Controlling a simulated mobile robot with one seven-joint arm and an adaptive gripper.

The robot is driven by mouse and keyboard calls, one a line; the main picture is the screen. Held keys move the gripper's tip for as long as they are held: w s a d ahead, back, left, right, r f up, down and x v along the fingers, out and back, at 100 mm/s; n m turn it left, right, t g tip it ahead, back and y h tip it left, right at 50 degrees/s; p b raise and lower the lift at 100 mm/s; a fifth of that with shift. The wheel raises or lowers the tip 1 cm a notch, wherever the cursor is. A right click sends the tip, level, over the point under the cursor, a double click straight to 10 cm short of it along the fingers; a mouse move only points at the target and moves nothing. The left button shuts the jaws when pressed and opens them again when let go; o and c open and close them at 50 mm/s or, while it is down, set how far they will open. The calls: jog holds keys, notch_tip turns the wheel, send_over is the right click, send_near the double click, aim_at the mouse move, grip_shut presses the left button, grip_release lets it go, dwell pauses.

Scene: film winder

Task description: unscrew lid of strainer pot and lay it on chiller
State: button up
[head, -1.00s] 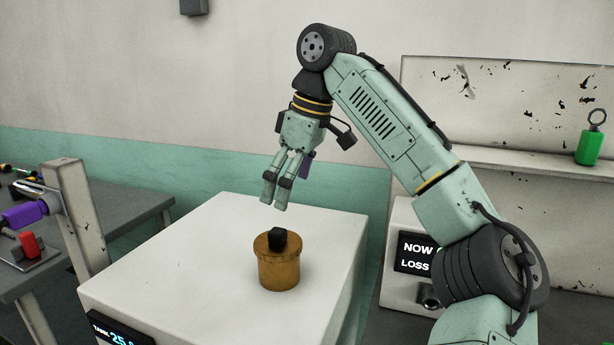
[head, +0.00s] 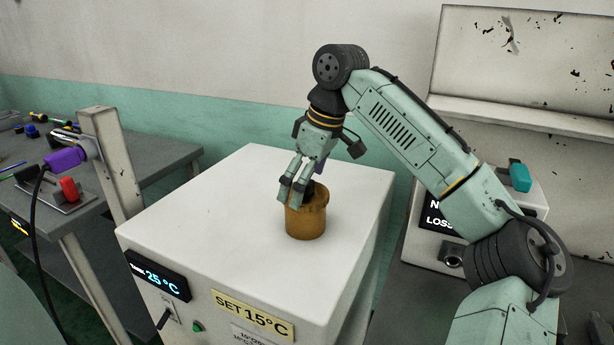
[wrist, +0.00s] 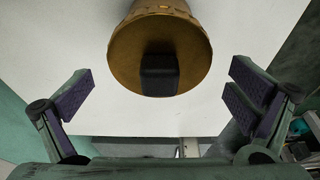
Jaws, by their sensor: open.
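The strainer pot (head: 306,219) is a brown-orange cylinder standing upright on the white top of the chiller (head: 216,210). Its lid (wrist: 128,55) is on the pot, with a black block-shaped knob (wrist: 160,75) in the middle. My gripper (head: 292,200) is at the lid from above, its fingers partly hiding the lid and knob in the head view. In the wrist view my gripper (wrist: 163,98) has its fingers wide apart, with purple pads on either side of the knob. Nothing is between the pads, and the knob lies slightly beyond them.
The chiller's front carries a 25 °C display (head: 160,279) and a SET 15°C label (head: 252,315). The chiller top is clear around the pot. A post (head: 113,160) and a grey bench (head: 160,160) stand at the left. A white machine (head: 432,238) stands at the right.

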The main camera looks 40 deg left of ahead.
jog(key=shift+c, duration=0.4)
jog(key=c, duration=1.4)
jog(key=shift+r, duration=0.1)
